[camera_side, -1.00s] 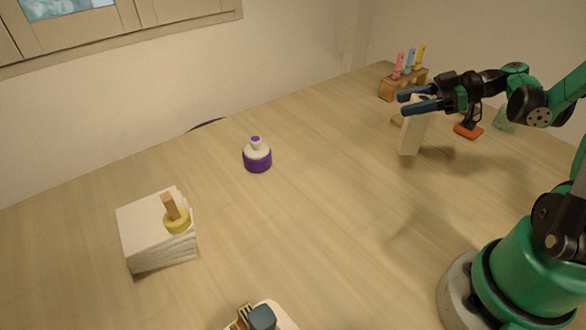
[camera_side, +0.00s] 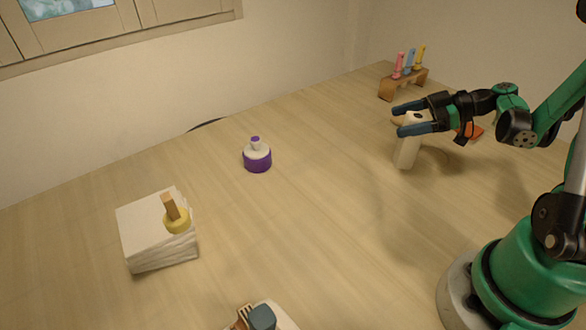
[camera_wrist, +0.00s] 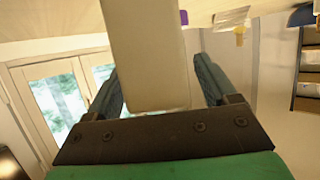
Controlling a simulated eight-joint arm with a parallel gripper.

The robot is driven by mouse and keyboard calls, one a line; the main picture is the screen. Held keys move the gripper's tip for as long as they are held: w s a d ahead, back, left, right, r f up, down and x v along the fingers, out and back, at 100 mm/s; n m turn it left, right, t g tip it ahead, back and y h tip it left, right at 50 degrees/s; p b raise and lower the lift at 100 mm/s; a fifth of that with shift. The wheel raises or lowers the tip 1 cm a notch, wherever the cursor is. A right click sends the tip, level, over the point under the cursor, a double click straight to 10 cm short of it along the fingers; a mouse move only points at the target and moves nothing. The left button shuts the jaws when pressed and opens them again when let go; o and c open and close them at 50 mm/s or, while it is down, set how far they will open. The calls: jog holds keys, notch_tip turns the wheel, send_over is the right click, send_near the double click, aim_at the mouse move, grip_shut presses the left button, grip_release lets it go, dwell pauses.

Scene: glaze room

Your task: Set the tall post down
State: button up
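The tall post (camera_side: 407,152) is a pale, cream-coloured block at the right of the side view. It leans slightly in the picture, and I cannot tell whether its lower end touches the table. My gripper (camera_side: 405,119) has one dark blue finger on each side of its upper end and appears shut on it. In the wrist view the post (camera_wrist: 150,55) comes in from the top, its near end between the two fingers (camera_wrist: 157,80). The left finger meets its edge; contact at the right finger is hard to judge.
A wooden rack (camera_side: 404,84) with coloured handles stands behind the post, and an orange item (camera_side: 470,132) lies behind my wrist. A purple-and-white bottle (camera_side: 257,157) stands mid-table. A white stack (camera_side: 155,236) with a yellow-based wooden piece (camera_side: 176,219) is at left.

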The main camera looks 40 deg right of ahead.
jog(key=shift+s+d+r, duration=0.2)
jog(key=shift+d, duration=0.05)
jog(key=v, duration=0.7)
jog(key=w+a, duration=0.1)
jog(key=a, duration=0.1)
jog(key=w+a+r+m+g, duration=0.1)
jog(key=w+a+m+g, duration=0.1)
jog(key=w+a, duration=0.1)
jog(key=shift+w+a+r+h, duration=0.1)
jog(key=shift+a+r+h, duration=0.2)
jog(key=shift+a, duration=0.05)
jog(key=s+a+m+h, duration=0.1)
jog(key=a+m+h, duration=0.5)
jog(key=a, duration=0.7)
jog(key=h, duration=0.2)
jog(key=shift+r+m+g+h, duration=0.25)
jog(key=shift+m+g+h, duration=0.15)
